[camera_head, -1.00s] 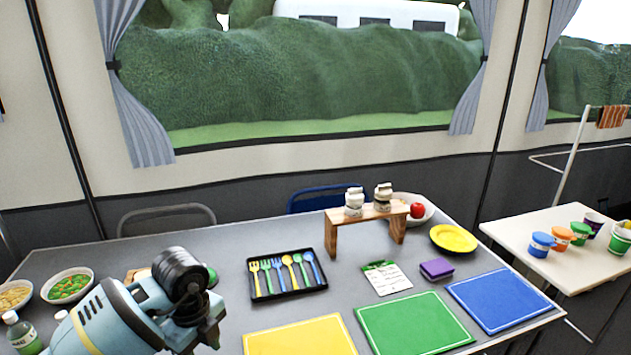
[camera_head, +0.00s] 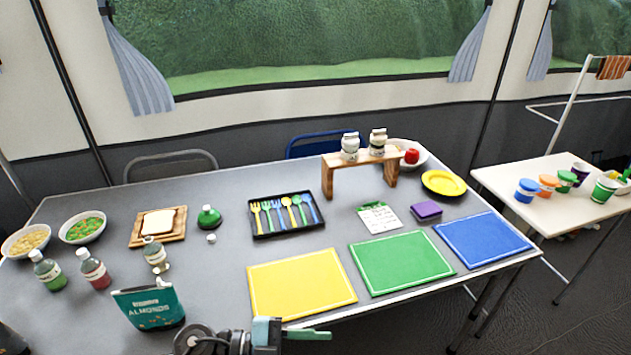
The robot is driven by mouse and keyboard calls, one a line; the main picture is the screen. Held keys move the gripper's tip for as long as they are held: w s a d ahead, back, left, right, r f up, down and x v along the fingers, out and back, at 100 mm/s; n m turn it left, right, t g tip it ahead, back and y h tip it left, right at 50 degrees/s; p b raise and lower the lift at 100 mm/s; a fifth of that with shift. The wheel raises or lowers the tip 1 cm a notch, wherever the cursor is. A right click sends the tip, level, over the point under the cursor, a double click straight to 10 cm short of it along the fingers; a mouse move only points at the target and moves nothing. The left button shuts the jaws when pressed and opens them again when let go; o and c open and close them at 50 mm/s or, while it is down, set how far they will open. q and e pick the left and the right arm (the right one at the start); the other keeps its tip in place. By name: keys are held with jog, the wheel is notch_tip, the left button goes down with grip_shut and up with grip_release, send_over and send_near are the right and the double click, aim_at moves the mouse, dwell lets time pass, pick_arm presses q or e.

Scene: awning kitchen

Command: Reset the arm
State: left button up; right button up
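One of my arms shows at the bottom edge, left of centre, with black rounded joints and a light blue block. I take it for my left arm, with the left gripper (camera_head: 290,335) at its right end. A flat green piece sticks out to the right there. I cannot tell whether it is a finger or something held, nor whether the gripper is open or shut. It is at the near table edge, below the yellow mat (camera_head: 301,282) and right of the almonds bag (camera_head: 148,307). My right gripper is not in view.
The grey table (camera_head: 215,268) holds bottles (camera_head: 94,269), bowls (camera_head: 82,228), a bread board (camera_head: 158,227), a cutlery tray (camera_head: 286,214), a wooden stand (camera_head: 361,160) with two jars, a green mat (camera_head: 400,262) and a blue mat (camera_head: 482,240). A side table (camera_head: 545,205) holds several cups.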

pick_arm(q)
jog(key=s+a+f+n+t+y+p, duration=0.2)
jog(key=a+f+n+t+y, duration=0.3)
jog(key=a+n+t+y, duration=0.9)
jog(key=s+a+f+n+g, duration=0.2)
jog(key=s+f, duration=0.4)
jog(key=s, duration=0.3)
jog(key=s+a+f+n+g+y, duration=0.1)
jog(key=s+a+f+n+g, duration=0.2)
jog(key=s+f+n, duration=0.4)
jog(key=s+a+p, duration=0.1)
jog(key=s, duration=0.1)
jog(key=shift+s+f, duration=0.3)
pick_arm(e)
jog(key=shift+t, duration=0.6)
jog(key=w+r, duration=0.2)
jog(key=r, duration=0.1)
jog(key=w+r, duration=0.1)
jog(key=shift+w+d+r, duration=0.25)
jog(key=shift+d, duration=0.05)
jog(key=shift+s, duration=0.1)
